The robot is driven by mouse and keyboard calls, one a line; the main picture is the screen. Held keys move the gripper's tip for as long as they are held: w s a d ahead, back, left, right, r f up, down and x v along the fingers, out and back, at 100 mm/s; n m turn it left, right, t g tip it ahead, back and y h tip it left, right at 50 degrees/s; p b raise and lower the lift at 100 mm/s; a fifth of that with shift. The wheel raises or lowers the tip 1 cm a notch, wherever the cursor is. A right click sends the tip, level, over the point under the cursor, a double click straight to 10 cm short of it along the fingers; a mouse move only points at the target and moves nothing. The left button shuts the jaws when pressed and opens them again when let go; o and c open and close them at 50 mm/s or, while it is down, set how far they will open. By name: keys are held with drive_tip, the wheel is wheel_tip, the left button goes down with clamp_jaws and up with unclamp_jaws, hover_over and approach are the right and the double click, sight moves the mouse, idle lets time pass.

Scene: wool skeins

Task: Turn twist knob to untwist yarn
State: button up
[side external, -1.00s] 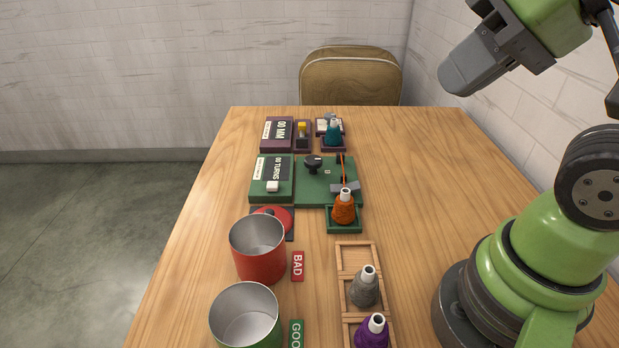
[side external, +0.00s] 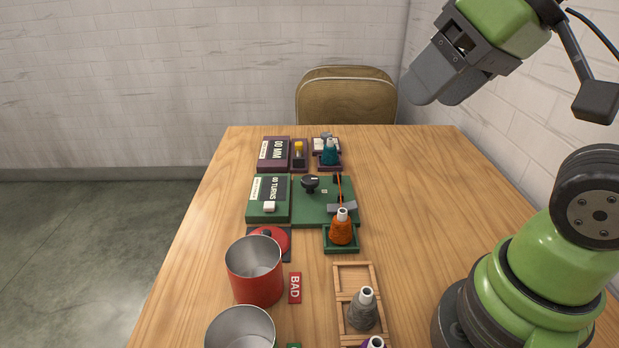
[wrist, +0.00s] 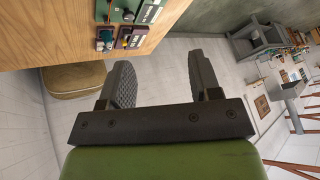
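The black twist knob (side external: 310,184) stands on a green board (side external: 308,214) in the side view. My gripper (side external: 422,92) is raised in the air, right of the knob and apart from everything. In the wrist view my gripper (wrist: 160,78) is open and empty. The green board (wrist: 118,12) shows partly there; the knob is not clear.
A red can (side external: 255,278) and another can (side external: 240,330) stand front left, by a BAD label (side external: 295,288). A wooden rack (side external: 353,277) holds a grey cone (side external: 363,309). A teal cone (side external: 329,153) stands behind.

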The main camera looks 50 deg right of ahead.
drive_tip(key=shift+o, duration=0.6)
drive_tip(key=w+d+n+g+h, duration=0.1)
drive_tip(key=w+d+n, duration=0.1)
drive_tip(key=w+n, duration=0.5)
drive_tip(key=shift+w+f+g+h, duration=0.3)
drive_tip(key=shift+w+f+g, duration=0.15)
drive_tip(key=shift+w, duration=0.35)
drive_tip(key=n+g+h, duration=0.3)
drive_tip(key=n+h, duration=0.1)
drive_tip(key=n, duration=1.4)
hover_over(310, 179)
drive_tip(key=s+a, duration=0.2)
drive_tip(key=a, duration=0.2)
wheel_tip(310, 179, down, 19)
drive_tip(key=x, duration=0.9)
drive_tip(key=shift+w+d+f, duration=0.1)
drive_tip(key=shift+w+d, duration=0.2)
drive_tip(key=shift+c, duration=0.4)
drive_tip(key=c, duration=0.8)
